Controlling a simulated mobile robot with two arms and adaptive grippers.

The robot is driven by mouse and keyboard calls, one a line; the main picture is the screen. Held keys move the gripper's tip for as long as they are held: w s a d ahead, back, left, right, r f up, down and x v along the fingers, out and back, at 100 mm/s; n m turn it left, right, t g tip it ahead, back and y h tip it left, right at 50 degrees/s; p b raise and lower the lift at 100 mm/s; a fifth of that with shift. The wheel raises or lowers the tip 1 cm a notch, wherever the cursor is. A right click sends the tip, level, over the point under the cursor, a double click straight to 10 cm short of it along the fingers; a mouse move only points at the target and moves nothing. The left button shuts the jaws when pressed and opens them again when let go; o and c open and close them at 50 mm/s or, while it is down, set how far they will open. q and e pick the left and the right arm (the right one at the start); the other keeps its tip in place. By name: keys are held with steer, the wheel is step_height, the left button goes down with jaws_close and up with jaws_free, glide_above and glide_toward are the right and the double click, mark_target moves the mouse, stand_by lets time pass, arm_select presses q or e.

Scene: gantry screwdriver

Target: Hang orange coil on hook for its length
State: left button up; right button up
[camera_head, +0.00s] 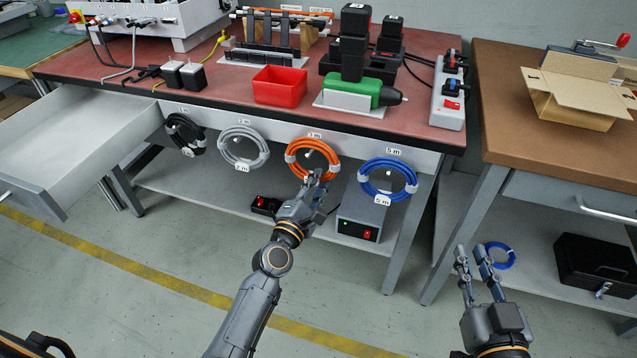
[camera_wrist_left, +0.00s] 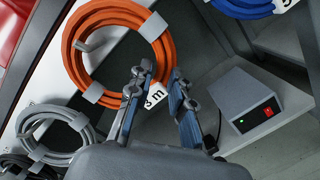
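The orange coil (camera_head: 291,152) hangs at the front edge of the red-topped bench, under a "3 m" label, and shows large in the left wrist view (camera_wrist_left: 76,62). A hook (camera_wrist_left: 92,43) shows inside its ring. My left gripper (camera_head: 315,180) is at the coil's lower edge. In the left wrist view its fingers (camera_wrist_left: 157,78) are apart, with the coil's white "3 m" tag (camera_wrist_left: 154,96) showing between them. I cannot tell whether they touch the coil. My right gripper (camera_head: 474,260) is open and empty, low at the right, away from the coil.
Black (camera_head: 184,134), grey (camera_head: 243,147) and blue (camera_head: 366,180) coils hang along the same edge. An open drawer (camera_head: 62,150) juts out left. A grey power box (camera_head: 361,219) is on the lower shelf. Another blue coil (camera_head: 511,257) is beyond my right gripper.

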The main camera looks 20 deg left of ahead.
arm_select(q)
steer(key=o, duration=0.4)
